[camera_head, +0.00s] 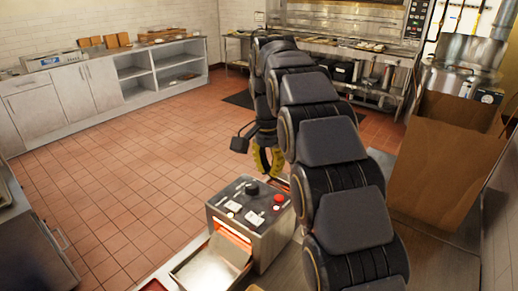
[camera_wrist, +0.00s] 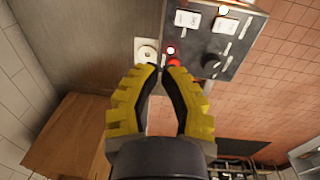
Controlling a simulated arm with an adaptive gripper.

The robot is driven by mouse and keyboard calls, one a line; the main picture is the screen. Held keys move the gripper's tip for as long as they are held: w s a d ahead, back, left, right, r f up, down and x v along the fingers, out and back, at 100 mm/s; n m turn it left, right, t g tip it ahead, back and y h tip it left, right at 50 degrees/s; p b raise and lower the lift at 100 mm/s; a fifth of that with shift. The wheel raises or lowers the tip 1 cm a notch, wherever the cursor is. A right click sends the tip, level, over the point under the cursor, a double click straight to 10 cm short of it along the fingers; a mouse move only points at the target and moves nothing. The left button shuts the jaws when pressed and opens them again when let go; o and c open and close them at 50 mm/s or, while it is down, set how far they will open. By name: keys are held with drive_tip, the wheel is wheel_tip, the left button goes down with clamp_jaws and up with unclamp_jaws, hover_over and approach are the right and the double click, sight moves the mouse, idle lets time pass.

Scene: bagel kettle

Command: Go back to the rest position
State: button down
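My gripper (camera_wrist: 160,70) has yellow fingers with black inner sides. In the wrist view its fingertips are close together with a small gap between them, and I see nothing held. In the head view my gripper (camera_head: 268,170) points down, just behind a metal machine (camera_head: 238,237) with a slot glowing orange and a metal tray at its front. On the machine's dark control panel (camera_head: 248,200) are a black knob, white labels and a red button (camera_head: 279,198). In the wrist view the red button (camera_wrist: 174,62) shows just beyond the fingertips, and the black knob (camera_wrist: 210,61) is to its right.
A brown box-like block (camera_head: 440,160) and a metal kettle (camera_head: 465,65) stand at the right. A white cabinet (camera_head: 75,95) is at the back left, and a steel counter (camera_head: 335,47) is at the back. The tiled floor (camera_head: 130,165) between is open.

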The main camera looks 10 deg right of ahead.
drive_tip(key=s+d+f+n+g, duration=0.1)
drive_tip(key=s+f+n, duration=0.2)
drive_tip(key=s, duration=3.2)
drive_tip(key=n, duration=0.5)
drive_tip(key=shift+s+f+n+y, duration=0.15)
drive_tip(key=shift+s+n+y, duration=0.15)
drive_tip(key=shift+n, duration=0.1)
